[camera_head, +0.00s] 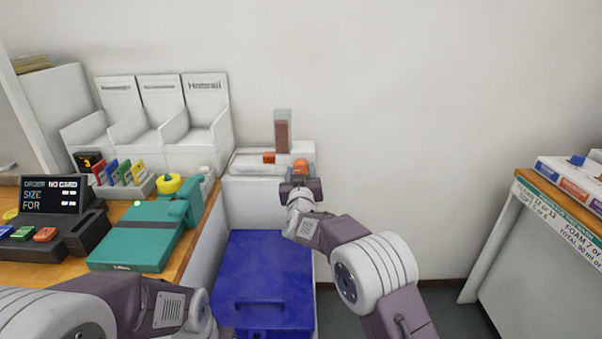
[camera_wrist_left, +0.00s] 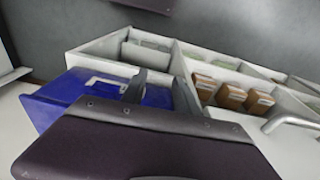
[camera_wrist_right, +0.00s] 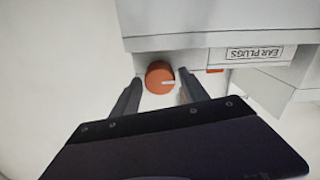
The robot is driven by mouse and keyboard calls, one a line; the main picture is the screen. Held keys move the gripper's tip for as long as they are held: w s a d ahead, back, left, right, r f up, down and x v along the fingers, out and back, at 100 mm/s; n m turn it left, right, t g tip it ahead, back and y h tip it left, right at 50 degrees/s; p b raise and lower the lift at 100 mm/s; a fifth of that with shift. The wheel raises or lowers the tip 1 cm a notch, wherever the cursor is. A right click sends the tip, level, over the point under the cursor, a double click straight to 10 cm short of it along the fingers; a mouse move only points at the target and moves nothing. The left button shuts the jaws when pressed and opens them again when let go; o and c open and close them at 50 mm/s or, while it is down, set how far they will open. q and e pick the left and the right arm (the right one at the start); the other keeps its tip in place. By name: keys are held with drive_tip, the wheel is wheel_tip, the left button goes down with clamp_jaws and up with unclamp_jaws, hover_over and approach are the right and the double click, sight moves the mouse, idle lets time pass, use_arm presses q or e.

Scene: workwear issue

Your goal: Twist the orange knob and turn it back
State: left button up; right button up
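The orange knob (camera_wrist_right: 160,78) sits on the front of a white dispenser labelled EAR PLUGS in the right wrist view, with a pale mark pointing right. In the head view the knob (camera_head: 300,165) shows just above my right gripper (camera_head: 299,184). In the right wrist view my right gripper (camera_wrist_right: 155,92) is open, with one finger on each side of the knob and a gap showing on both sides. My left gripper (camera_wrist_left: 160,88) appears open and empty in the left wrist view, above a blue lid and divided bin. Its fingers are out of sight in the head view.
The dispenser (camera_head: 243,163) stands against the wall above a blue-lidded bin (camera_head: 265,268). A teal device (camera_head: 134,247), card holder and order display (camera_head: 52,195) occupy the left counter. A white-and-orange counter (camera_head: 558,200) stands at right. The wall between is clear.

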drive_tip(key=c, duration=0.9)
drive_tip(key=shift+c, duration=0.2)
drive_tip(key=shift+m, duration=0.3)
drive_tip(key=m+b, duration=0.1)
drive_tip(key=m, duration=0.2)
drive_tip(key=shift+f+m+b, duration=0.15)
drive_tip(key=shift+m+b, duration=0.2)
drive_tip(key=shift+m, duration=0.05)
drive_tip(key=m+b, duration=0.2)
drive_tip(key=m, duration=0.2)
drive_tip(key=shift+m, duration=0.3)
drive_tip(key=m+b, duration=0.2)
drive_tip(key=m, duration=0.3)
drive_tip(key=shift+b, duration=0.4)
drive_tip(key=shift+m+b, duration=0.85)
drive_tip(key=shift+m, duration=1.05)
